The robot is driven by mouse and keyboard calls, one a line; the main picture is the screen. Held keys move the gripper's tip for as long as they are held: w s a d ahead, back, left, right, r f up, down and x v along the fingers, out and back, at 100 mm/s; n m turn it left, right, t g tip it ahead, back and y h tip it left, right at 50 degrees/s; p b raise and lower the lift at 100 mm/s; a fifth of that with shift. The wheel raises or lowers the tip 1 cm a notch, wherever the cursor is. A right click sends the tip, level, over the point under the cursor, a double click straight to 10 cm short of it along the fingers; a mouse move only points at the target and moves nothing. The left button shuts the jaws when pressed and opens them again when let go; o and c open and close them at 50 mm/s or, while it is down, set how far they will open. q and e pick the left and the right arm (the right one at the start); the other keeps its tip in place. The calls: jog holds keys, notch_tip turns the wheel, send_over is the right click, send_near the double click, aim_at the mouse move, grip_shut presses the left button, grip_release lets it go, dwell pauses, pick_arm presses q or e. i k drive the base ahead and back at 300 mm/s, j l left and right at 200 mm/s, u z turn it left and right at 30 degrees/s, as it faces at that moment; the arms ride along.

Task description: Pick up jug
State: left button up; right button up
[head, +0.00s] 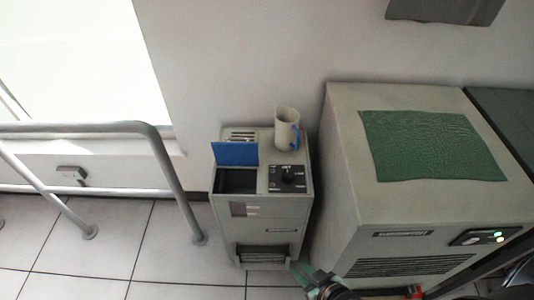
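The jug (285,130) is cream-coloured with a blue handle on its right side. It stands upright on the back right of the top of a narrow grey cabinet (268,222), behind a black control panel with a knob. My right gripper (306,271) shows at the bottom edge, low in front of the cabinet's right side and well apart from the jug. Its fingers look greenish and are partly cut off and dark, so I cannot tell if they are open. My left gripper is not in view.
A blue flap (236,153) stands raised beside an open bin (237,181) on the cabinet, left of the jug. A larger grey machine (345,190) with a green mat (435,145) stands to the right. A metal railing (168,165) is at the left. Tiled floor lies between.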

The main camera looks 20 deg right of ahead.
aim_at(287, 136)
jog(key=z, duration=0.3)
jog(key=i+j+z, duration=0.2)
jog(key=j+z, duration=0.2)
jog(key=i+j+z, duration=0.2)
jog(key=z, duration=0.15)
jog(key=i+j, duration=0.15)
jog(key=j, duration=0.35)
jog(key=i+j+z, duration=0.15)
jog(key=j, duration=0.8)
jog(key=i+z, duration=0.05)
jog(key=i, duration=0.05)
